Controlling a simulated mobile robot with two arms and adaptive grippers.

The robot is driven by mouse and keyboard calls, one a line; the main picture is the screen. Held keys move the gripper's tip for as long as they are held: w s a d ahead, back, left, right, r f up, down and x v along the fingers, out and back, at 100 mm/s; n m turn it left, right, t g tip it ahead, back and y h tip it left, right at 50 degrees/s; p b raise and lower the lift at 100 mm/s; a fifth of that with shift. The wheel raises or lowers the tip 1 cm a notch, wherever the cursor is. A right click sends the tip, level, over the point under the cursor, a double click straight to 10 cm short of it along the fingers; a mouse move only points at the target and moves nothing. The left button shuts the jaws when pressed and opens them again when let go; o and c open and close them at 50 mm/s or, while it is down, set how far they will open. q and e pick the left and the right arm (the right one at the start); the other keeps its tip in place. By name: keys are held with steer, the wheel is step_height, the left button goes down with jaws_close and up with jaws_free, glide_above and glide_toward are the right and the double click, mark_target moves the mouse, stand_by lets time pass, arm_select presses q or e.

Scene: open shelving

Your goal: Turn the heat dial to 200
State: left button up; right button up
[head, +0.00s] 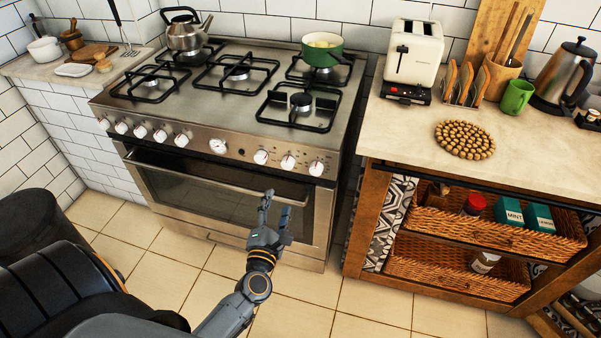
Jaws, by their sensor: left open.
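The steel stove (240,110) stands against the tiled wall. A row of white round knobs runs along its front panel, with several at the left and three at the right. A larger white dial with markings (218,146) sits near the panel's middle; its numbers are too small to read. My left gripper (275,206) is open and empty in front of the oven door (215,190), below the right-hand knobs (288,162). It appears apart from the stove. My right gripper is not in view.
A kettle (186,32) and green pot (322,50) stand on the stove top. At the right, a counter (400,135) holds a toaster (413,55), a green mug (517,97) and a round trivet (465,139). Wicker baskets (470,226) sit below. The tiled floor (290,315) is clear before the stove.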

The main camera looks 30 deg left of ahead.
arm_select(q)
glide_toward(287, 166)
steer(key=x, duration=0.8)
steer(key=shift+w, duration=0.3)
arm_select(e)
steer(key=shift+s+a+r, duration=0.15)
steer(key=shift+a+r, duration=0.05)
arm_select(q)
steer(key=c, duration=1.1)
steer(key=shift+c, duration=0.2)
